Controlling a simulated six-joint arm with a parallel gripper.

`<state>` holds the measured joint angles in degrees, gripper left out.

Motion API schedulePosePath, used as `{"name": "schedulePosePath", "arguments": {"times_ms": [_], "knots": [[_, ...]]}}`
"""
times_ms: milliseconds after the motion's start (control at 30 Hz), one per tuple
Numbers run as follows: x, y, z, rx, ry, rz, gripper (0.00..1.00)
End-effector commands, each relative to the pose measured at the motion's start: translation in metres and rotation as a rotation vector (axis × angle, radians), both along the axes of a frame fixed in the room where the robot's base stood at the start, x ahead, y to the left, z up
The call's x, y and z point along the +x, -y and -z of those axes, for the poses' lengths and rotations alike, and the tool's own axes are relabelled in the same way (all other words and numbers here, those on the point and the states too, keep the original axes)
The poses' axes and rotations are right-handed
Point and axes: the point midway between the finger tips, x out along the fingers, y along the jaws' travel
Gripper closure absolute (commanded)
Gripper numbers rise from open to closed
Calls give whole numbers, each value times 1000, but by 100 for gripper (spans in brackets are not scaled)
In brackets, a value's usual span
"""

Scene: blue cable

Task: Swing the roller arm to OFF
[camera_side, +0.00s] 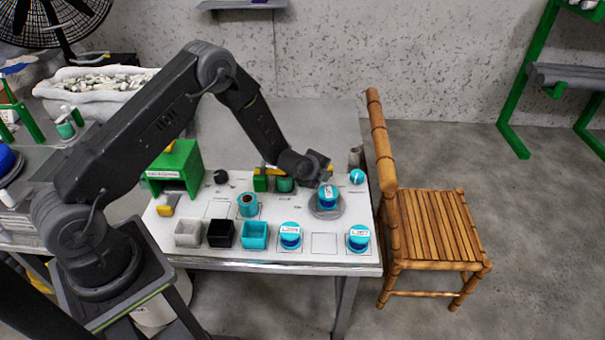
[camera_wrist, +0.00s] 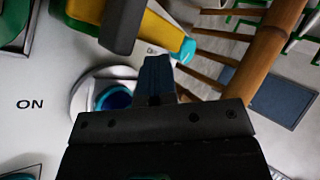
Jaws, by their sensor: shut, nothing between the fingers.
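The roller arm is a yellow bar; in the wrist view the yellow bar (camera_wrist: 160,30) runs from the top left and ends in a teal tip (camera_wrist: 187,50), just beyond my fingers. Part of it is hidden by a grey block. In the side view the yellow bar (camera_side: 270,168) shows beside a green block (camera_side: 261,183), partly behind my gripper. My gripper (camera_side: 325,175) is shut and empty, low over the back right of the table; its fingers also show in the wrist view (camera_wrist: 157,70). I cannot tell whether they touch the bar. An ON label (camera_wrist: 30,104) is at left; no OFF label is readable.
A blue-and-teal spool (camera_side: 327,195) stands on a round grey disc (camera_side: 325,212) just in front of my gripper. More spools (camera_side: 290,235) (camera_side: 359,238) and open bins (camera_side: 221,234) line the front edge. A bamboo chair (camera_side: 440,225) stands close to the right edge.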

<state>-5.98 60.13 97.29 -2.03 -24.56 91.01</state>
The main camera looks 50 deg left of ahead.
Motion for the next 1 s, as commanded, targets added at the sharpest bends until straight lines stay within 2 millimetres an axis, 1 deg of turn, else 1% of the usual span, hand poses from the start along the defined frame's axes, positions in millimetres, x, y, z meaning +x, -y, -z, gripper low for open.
{"name": "schedulePosePath", "arguments": {"times_ms": [33,167,400,600,800,1000], "knots": [[-3,-2,-7,1,6,-6,100],[-21,1,-23,0,4,-3,100],[-62,8,-60,1,1,2,100],[-86,11,-82,1,1,4,100],[-97,13,-90,1,-2,4,100],[-98,13,-91,1,-2,4,100]]}}
